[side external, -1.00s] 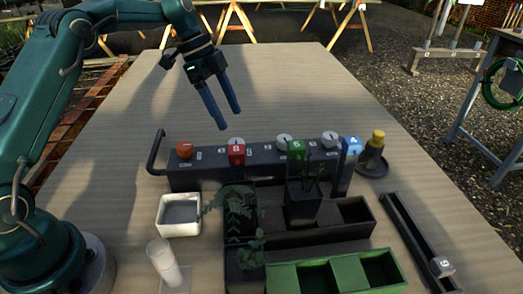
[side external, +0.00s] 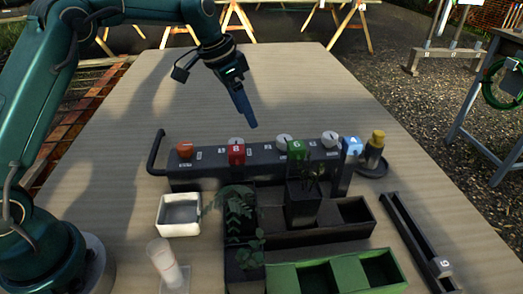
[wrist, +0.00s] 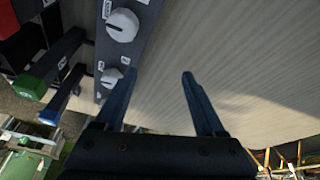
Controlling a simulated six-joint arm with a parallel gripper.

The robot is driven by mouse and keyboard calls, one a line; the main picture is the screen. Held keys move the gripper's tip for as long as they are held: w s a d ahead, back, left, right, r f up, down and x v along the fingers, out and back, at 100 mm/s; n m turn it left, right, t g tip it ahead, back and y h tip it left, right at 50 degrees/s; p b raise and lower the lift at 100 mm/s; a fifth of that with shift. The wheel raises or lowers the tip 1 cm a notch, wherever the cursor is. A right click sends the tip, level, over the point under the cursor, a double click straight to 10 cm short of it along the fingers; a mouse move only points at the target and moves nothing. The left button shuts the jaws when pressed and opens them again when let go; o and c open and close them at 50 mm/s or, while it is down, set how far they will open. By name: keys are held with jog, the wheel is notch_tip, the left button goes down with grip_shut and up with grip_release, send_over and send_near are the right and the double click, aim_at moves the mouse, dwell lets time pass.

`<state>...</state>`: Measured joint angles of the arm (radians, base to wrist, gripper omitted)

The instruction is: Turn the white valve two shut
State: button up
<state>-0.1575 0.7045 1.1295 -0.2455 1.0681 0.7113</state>
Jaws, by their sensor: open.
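A dark valve block (side external: 205,180) lies across the table. It carries an orange knob (side external: 184,150) at its left end and three white knobs: a left one (side external: 236,141), a middle one (side external: 284,140) and a right one (side external: 330,137). The labels are too small to tell which is valve two. My gripper (side external: 251,123) is above and behind the block, apart from the knobs. In the wrist view my gripper (wrist: 158,75) is open and empty over bare table. Two white knobs show there, an upper one (wrist: 122,25) and a lower one (wrist: 111,77) left of the fingers.
Red (side external: 236,154), green (side external: 296,150) and blue (side external: 351,146) lettered pieces stand along the block's front. Plants, a dark planter (side external: 300,238) and a green tray (side external: 335,272) lie in front. A yellow-topped object (side external: 376,140) stands at the right end. The table behind is clear.

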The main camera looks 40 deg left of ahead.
jog(key=r, duration=0.2)
send_over(284, 138)
jog(key=s+a, duration=0.2)
jog(key=shift+f+t, duration=0.1)
jog(key=shift+t, duration=0.3)
jog(key=shift+s+d, duration=0.1)
jog(key=shift+d, duration=0.35)
jog(key=shift+x, duration=2.5)
grip_shut()
jog(key=shift+m+h, duration=0.3)
jog(key=shift+m, duration=0.6)
grip_release()
